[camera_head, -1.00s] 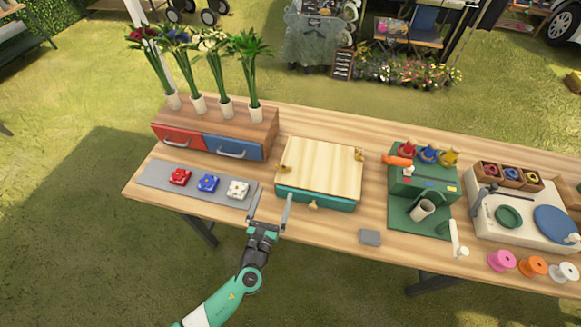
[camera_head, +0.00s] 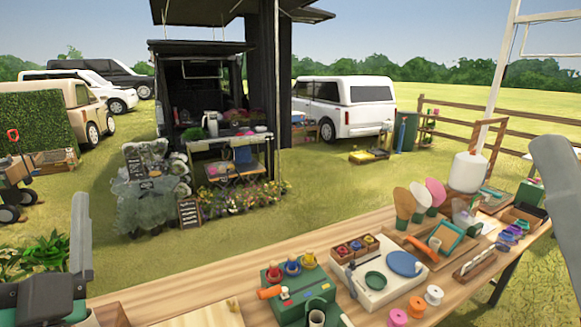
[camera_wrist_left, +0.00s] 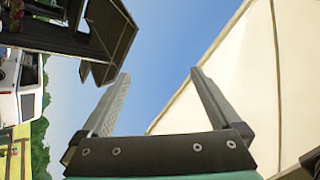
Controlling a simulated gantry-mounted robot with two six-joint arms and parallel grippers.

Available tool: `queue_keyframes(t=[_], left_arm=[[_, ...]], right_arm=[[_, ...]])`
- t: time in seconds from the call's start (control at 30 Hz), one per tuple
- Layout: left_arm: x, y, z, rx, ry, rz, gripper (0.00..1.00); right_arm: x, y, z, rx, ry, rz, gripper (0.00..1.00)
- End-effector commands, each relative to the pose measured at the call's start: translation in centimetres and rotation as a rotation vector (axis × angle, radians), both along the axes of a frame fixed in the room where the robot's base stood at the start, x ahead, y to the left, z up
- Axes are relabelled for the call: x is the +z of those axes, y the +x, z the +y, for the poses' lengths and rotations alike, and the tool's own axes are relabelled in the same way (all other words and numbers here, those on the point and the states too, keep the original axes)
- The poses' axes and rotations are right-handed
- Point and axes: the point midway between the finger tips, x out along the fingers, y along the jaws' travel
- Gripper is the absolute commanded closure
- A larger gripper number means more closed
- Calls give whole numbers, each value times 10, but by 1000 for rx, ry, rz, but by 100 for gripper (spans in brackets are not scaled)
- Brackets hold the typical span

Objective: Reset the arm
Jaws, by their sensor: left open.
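My left gripper (camera_wrist_left: 159,74) is open in the left wrist view. Its two grey fingers stand apart, with nothing but sky and a pale canopy between and behind them. In the head view, one upright grey finger and the dark green-trimmed body of my left gripper (camera_head: 80,245) show large at the lower left, raised near the camera and clear of the flower tools. A large grey part at the right edge of the head view looks like part of my right gripper (camera_head: 558,180). Most of it is cut off, so its jaw state cannot be told.
The wooden table (camera_head: 215,280) runs across below. On it are a green station (camera_head: 300,295) with coloured tops, a white tray station (camera_head: 378,278), spools (camera_head: 434,295) and a wooden-framed station (camera_head: 432,238). A van and flower stall stand beyond the grass.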

Motion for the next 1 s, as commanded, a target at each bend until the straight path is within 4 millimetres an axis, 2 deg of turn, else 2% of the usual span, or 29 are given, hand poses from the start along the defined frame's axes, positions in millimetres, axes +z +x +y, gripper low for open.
queue_keyframes(t=[0.03,0.1,0.17,0.23,0.3,0.4,0.57,0.9,1.0], left_arm=[[31,-22,-13,-180,-104,-129,3],[60,-48,-35,-460,-239,-261,3],[73,-66,-55,-697,-345,-327,3],[76,-81,-81,-977,-484,-344,3],[71,-76,-94,-1158,-648,-322,3],[125,-76,-93,-1167,-668,-330,3],[189,-75,-93,-1163,-667,-329,3],[353,-75,-92,-1160,-666,-328,3],[388,-75,-92,-1160,-666,-328,3]], right_arm=[[0,0,0,0,0,0,50],[0,0,0,0,0,0,50],[0,0,0,0,0,0,50],[0,0,0,0,0,0,50],[0,0,0,0,0,0,50],[54,0,0,0,0,1,50],[119,0,0,0,0,-1,50],[282,0,0,0,0,0,50],[318,0,0,0,0,-1,50]])
